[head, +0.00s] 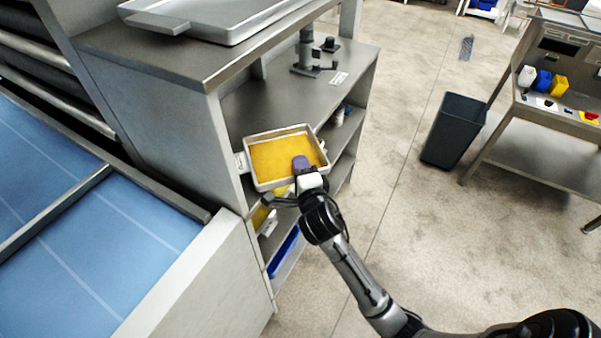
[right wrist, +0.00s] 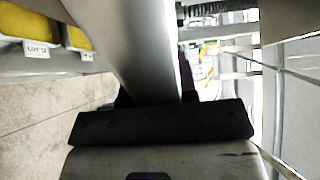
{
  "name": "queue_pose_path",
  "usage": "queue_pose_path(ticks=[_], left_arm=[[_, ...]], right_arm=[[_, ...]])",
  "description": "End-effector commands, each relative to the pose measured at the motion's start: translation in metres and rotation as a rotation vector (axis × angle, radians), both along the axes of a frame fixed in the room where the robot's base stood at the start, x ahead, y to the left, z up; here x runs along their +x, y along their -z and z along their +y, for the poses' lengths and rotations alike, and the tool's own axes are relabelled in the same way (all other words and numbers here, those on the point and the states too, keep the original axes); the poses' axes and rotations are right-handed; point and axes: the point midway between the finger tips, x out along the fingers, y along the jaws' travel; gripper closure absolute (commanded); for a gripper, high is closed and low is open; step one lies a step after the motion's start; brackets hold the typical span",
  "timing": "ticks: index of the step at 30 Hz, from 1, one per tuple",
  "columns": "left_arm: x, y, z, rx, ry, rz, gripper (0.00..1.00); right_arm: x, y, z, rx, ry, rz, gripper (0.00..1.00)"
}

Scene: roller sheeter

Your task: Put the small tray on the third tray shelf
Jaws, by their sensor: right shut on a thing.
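The small tray (head: 262,160) is a pale metal tray with a golden-yellow inside. In the head view it is at the open front of the grey shelf unit (head: 226,122), near its upper compartment. My right gripper (head: 304,170) is shut on the tray's near edge, with a purple-grey part showing over the yellow. In the right wrist view a metal strip (right wrist: 140,42), likely the tray's edge, runs up from the dark jaw (right wrist: 160,122). I cannot tell whether the tray touches a shelf. My left gripper is not in view.
A large metal tray (head: 212,22) lies on the unit's top. A dark stand (head: 306,58) is on the upper shelf. Yellow items and a blue bin (head: 283,252) sit lower.

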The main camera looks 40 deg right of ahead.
Motion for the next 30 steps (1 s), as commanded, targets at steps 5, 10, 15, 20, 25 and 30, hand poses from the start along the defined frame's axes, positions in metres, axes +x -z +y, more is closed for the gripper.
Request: queue_pose_path(ticks=[5, 10, 15, 20, 25, 30], left_arm=[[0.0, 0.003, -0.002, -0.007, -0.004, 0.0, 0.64], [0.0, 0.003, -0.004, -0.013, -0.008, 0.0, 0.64], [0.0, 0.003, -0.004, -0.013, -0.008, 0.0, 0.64], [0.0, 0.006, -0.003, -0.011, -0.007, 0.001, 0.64], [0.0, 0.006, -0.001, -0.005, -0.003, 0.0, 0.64], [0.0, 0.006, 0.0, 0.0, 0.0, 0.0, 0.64]], right_arm=[[0.0, 0.016, 0.0, -0.003, 0.0, -0.002, 1.0], [0.0, 0.017, 0.0, -0.001, 0.0, -0.003, 1.0], [0.0, 0.018, 0.0, 0.0, 0.0, -0.003, 1.0], [0.0, 0.02, 0.0, 0.0, 0.0, -0.001, 0.7], [0.0, 0.02, 0.0, -0.001, 0.0, 0.0, 0.53], [0.0, 0.02, 0.0, -0.001, 0.0, 0.0, 0.48]])
